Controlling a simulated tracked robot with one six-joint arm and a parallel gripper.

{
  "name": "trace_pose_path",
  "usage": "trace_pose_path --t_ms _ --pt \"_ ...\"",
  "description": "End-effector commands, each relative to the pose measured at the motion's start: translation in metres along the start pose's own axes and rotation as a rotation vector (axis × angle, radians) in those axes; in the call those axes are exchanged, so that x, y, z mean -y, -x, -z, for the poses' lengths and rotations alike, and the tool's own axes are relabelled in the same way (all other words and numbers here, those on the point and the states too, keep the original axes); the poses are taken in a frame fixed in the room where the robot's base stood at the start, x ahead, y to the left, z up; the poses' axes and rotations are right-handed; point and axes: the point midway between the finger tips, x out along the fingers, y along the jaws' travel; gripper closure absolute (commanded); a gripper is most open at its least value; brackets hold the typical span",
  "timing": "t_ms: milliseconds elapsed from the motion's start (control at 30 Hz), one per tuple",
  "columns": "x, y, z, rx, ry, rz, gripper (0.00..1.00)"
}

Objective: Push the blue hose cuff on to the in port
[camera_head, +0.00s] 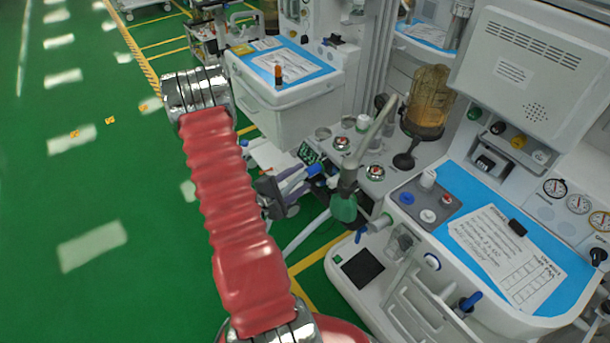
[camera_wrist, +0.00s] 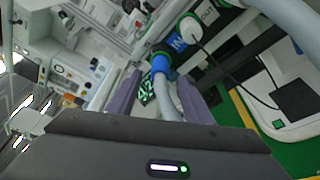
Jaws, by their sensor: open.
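My gripper (camera_wrist: 157,88) has two purple fingers that stand apart, one on each side of a pale grey hose (camera_wrist: 168,102). The hose ends in a blue cuff (camera_wrist: 160,65) just beyond the fingertips. Past the cuff, up and right, is a blue-banded port with white lettering (camera_wrist: 178,43), which looks like the in port. Cuff and port look very close; I cannot tell whether they touch. In the head view my gripper (camera_head: 297,181) is beside the machine, with blue parts (camera_head: 315,170) just past its fingers. My red arm hides some of the floor.
An amber canister (camera_head: 428,98) stands on the machine behind. A worktop with a blue mat (camera_head: 470,187) and a form lies to the right. Green floor (camera_head: 90,180) is open at the left.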

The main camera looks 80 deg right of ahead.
Motion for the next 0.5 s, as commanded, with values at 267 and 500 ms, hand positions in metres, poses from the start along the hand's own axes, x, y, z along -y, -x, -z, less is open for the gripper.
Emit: trace_pose_path --t_ms 267,500 --pt "0.000 0.038 0.001 -0.003 0.002 -0.002 0.53" --pt "0.000 0.067 0.001 -0.003 0.002 -0.002 0.53"
